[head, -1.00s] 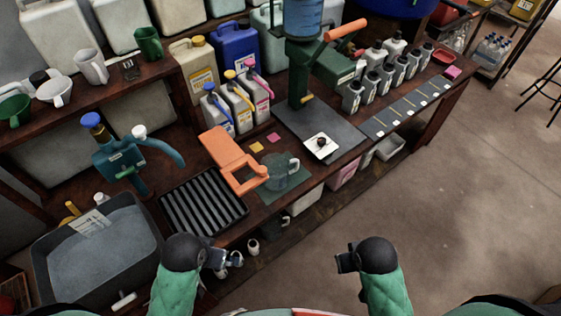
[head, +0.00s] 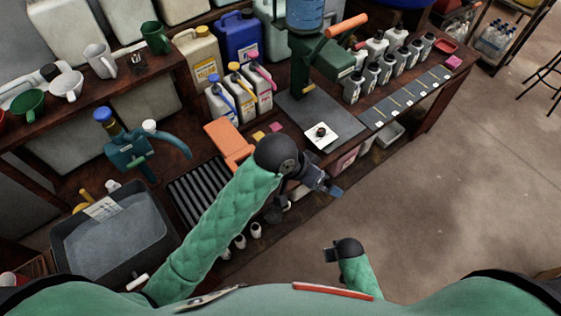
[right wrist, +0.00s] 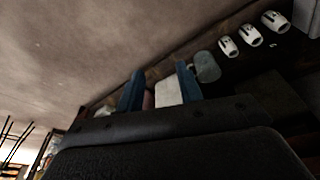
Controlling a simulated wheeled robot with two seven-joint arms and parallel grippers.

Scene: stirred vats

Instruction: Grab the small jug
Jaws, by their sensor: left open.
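The clear jug seen earlier on the green mat is hidden now behind my left arm and gripper in the head view. A grey jug (head: 100,61) and a green jug (head: 155,38) stand on the upper left shelf; I cannot tell which is meant by the small jug. My left gripper (head: 334,190) is open at the bench's front edge, in front of the mat area. My right gripper (head: 328,256) is low over the floor, away from the bench. In the right wrist view its blue fingers (right wrist: 158,88) are apart with nothing held between them.
An orange stand (head: 229,142) and a black ribbed tray (head: 188,190) are beside my left arm. A dark press (head: 305,70) stands behind, with a white card (head: 320,135) before it. Small white mugs (head: 256,230) sit low under the bench.

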